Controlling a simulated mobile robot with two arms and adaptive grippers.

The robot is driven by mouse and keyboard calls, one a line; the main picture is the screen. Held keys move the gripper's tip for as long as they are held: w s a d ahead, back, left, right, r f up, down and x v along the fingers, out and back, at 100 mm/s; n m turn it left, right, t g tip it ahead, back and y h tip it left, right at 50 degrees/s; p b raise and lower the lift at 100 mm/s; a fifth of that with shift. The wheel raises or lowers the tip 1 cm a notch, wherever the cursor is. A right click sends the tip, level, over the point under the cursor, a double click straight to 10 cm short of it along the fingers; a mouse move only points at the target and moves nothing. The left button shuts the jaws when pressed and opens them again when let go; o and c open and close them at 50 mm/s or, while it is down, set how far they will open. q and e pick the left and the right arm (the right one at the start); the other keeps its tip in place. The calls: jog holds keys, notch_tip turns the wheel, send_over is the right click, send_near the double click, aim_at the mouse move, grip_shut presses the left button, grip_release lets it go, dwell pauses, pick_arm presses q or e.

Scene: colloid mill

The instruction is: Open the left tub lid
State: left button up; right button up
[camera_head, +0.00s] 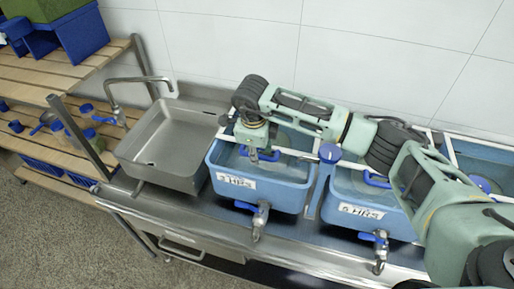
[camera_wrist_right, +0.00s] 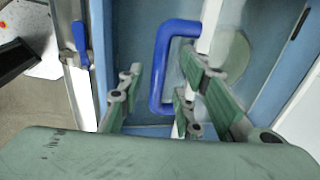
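The left tub (camera_head: 258,190) is a blue basin with a "HRS" label on its front, in the middle of the head view. Its lid looks clear, with a blue handle (camera_wrist_right: 161,65) that fills the middle of the right wrist view; my arm hides much of the lid in the head view. My right gripper (camera_head: 263,153) reaches in from the right and points down over this handle. In the wrist view its fingers (camera_wrist_right: 158,75) are apart, one on each side of the handle, and I see no clear contact. My left gripper is not in view.
A steel sink (camera_head: 172,145) with a tap stands left of the tub. A second blue tub (camera_head: 365,205) with a blue handle is on the right. Blue-handled valves (camera_head: 260,222) stick out in front. A wooden shelf (camera_head: 60,75) with blue bins is at far left.

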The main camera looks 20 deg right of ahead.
jog(key=shift+f, duration=0.2)
jog(key=shift+c, duration=0.4)
grip_shut()
